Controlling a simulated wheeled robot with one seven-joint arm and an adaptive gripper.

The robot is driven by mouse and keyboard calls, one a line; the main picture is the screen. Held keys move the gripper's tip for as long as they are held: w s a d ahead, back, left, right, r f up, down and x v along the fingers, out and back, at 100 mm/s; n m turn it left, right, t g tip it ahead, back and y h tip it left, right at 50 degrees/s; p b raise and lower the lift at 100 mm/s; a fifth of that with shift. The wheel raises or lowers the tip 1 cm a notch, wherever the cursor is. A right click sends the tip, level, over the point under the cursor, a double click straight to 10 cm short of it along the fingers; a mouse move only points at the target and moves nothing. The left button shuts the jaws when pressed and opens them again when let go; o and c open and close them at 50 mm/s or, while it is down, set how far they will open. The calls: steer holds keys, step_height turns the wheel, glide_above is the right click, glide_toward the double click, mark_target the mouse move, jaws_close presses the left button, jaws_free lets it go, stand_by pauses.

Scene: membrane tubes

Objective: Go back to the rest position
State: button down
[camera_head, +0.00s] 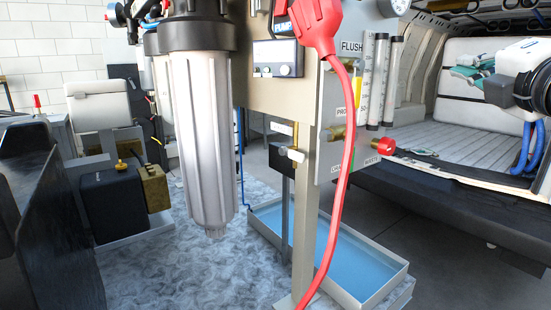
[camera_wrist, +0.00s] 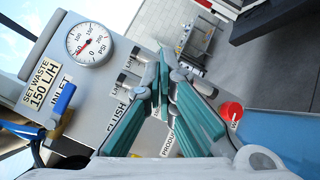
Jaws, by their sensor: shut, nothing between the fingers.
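My gripper (camera_wrist: 160,64) shows in the wrist view, its teal fingers running up from the bottom and meeting at the tips. It is shut and empty, in front of the grey panel (camera_wrist: 96,85). The panel bears a round pressure gauge (camera_wrist: 90,44), a blue-handled inlet valve (camera_wrist: 62,104) at left and a red waste knob (camera_wrist: 231,112) at right. The fingers partly cover the labels in the middle. I cannot tell whether they touch the panel.
A red plug with a cable (camera_head: 343,180) hangs in front. A shallow tray of blue liquid (camera_head: 388,290) lies below. A van bed (camera_head: 470,150) is at right.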

steer(key=s+f+m+g+h+p, duration=0.1)
steer(key=s+f+m+g+h, duration=0.3)
steer(key=f+m, duration=0.55)
steer(key=s+a+f+m+g+y+p, duration=0.1)
steer(key=s+a+f+m+g, duration=0.4)
steer(key=s, duration=0.5)
steer(key=s+a+f+m+g+y+p, duration=0.1)
steer(key=s+a+f+m+g+y, duration=0.2)
steer(key=s+a+f+m+g, duration=0.3)
steer(key=s+f+m, duration=0.2)
steer(key=s+f, duration=0.2)
steer(key=shift+a+f, duration=0.15)
steer(key=shift+f, duration=0.15)
